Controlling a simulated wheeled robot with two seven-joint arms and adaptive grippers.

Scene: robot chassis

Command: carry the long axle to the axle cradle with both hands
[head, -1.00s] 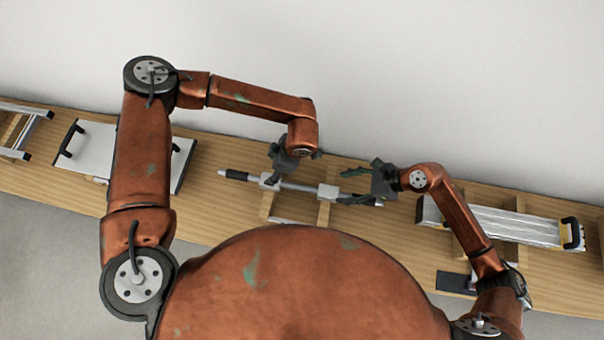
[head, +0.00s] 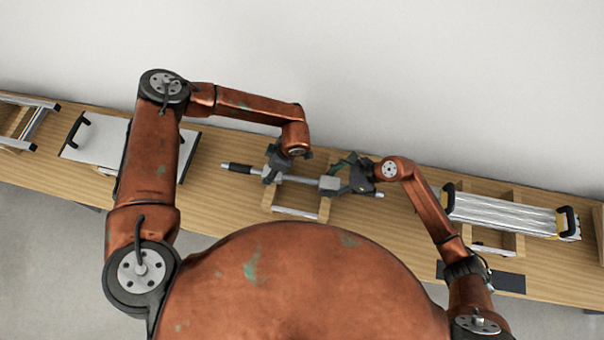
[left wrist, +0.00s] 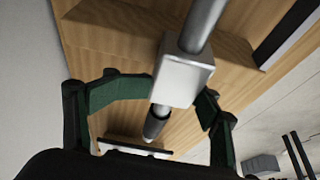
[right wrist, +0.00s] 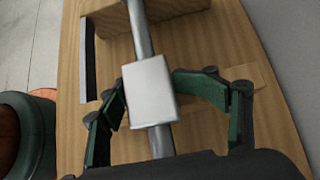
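The long axle (head: 305,180) is a grey metal rod with dark ends and square blocks along it. It lies across a wooden rack (head: 325,207) in the middle of the bench; I cannot tell whether this rack is the axle cradle. My left gripper (head: 270,173) is at the axle's left block, which shows in the left wrist view (left wrist: 184,75), with fingers spread around its lower end. My right gripper (head: 343,180) is at the right block, seen between its fingers in the right wrist view (right wrist: 150,90). The blocks partly hide the fingertips; firm contact is not clear.
The wooden bench (head: 385,230) runs along a pale wall. A flat light panel with black handles (head: 98,137) lies to the left. A silver ribbed piece with black ends (head: 510,214) rests on wooden supports to the right. A dark flat plate (head: 505,282) lies near the front edge.

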